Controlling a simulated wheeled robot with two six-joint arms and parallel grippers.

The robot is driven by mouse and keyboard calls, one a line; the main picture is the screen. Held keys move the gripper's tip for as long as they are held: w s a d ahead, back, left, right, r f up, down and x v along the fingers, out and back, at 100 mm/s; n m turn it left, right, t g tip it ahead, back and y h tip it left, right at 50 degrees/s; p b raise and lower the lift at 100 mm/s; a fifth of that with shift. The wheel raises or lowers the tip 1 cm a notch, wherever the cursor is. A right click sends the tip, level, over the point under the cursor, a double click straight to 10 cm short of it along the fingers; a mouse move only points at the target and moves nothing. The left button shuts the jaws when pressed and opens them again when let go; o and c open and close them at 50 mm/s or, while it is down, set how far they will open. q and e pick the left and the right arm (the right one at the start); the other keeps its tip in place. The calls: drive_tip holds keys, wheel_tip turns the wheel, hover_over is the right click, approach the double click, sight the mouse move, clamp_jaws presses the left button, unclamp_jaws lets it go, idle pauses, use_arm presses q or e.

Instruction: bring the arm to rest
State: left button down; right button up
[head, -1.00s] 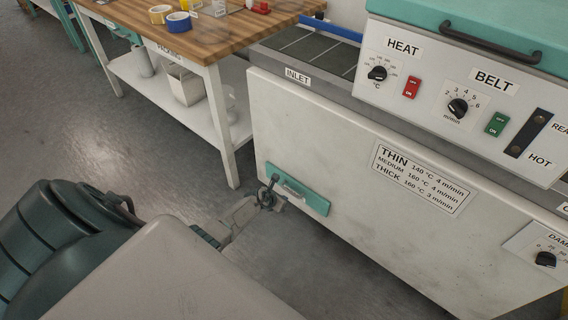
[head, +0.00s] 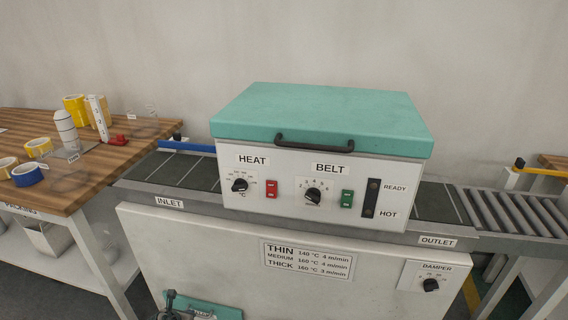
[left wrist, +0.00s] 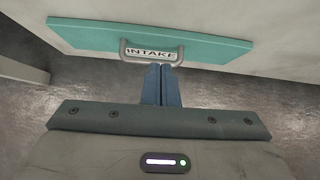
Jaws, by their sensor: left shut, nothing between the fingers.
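My left gripper (head: 172,312) shows only in part at the bottom edge of the head view, in front of a teal intake panel (head: 212,309) low on the machine's front. In the left wrist view my left gripper (left wrist: 162,68) has its two blue fingers together with nothing between them. The fingertips are close to the grey handle (left wrist: 128,52) of the teal panel (left wrist: 215,45), which is labelled INTAKE. I cannot tell whether they touch the handle. My right gripper is in neither view.
The white belt machine (head: 200,250) with its teal hood (head: 320,115) fills the middle. A wooden table (head: 100,165) with tape rolls (head: 27,174) and a white cylinder (head: 66,130) stands at the left. A roller conveyor (head: 500,215) is at the right.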

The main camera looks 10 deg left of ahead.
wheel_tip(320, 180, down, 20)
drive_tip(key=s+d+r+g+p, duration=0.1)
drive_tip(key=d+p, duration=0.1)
drive_tip(key=p, duration=0.5)
use_arm(q)
drive_tip(key=s+d+f+m+g+p, duration=0.1)
drive_tip(key=s+d+f+m+g, duration=0.1)
drive_tip(key=s+m, duration=1)
drive_tip(key=s+d+f+m+g+y+p, duration=0.1)
drive_tip(key=s+d+m, duration=0.4)
drive_tip(key=s+m, duration=0.7)
drive_tip(key=s+d+f+m+g+p, duration=0.2)
drive_tip(key=s+d+f+m+g, duration=0.2)
drive_tip(key=s+m, duration=0.8)
drive_tip(key=s, duration=1)
drive_tip(key=shift+s+d+f+y, duration=0.2)
drive_tip(key=shift+s+f+y, duration=0.1)
drive_tip(key=shift+s, duration=0.05)
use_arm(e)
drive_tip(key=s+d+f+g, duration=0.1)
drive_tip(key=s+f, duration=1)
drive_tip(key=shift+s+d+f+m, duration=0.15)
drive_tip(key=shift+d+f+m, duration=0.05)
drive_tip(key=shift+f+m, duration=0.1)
